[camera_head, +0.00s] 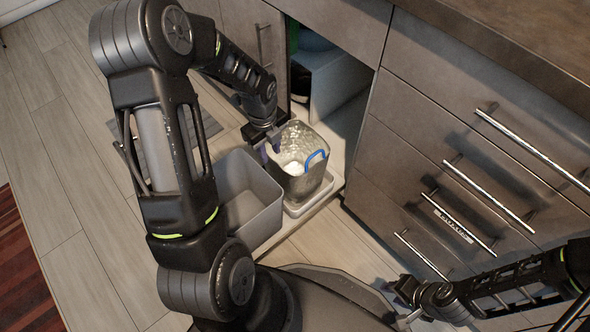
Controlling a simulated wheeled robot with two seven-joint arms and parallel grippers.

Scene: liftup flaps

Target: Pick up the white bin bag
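A glossy, translucent grey-white bag or liner (303,138) shows in a bin that stands on the pull-out tray of the open cabinet. A white lump (293,168) lies in it, and a blue handle (316,160) stands at its right side. I cannot tell the bag clearly from the bin wall. My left gripper (270,149) points down at the bin's upper left rim, with purple on its fingertips. Whether it touches or grips the bag is unclear. My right gripper (404,303) is low at the right, away from the bin, and looks open and empty.
An empty grey bin (247,197) stands just left of the bag's bin. The pull-out tray (318,194) juts from the open cabinet. Drawers with long metal handles (488,194) fill the right side. A striped red rug (22,265) lies on the wooden floor at left.

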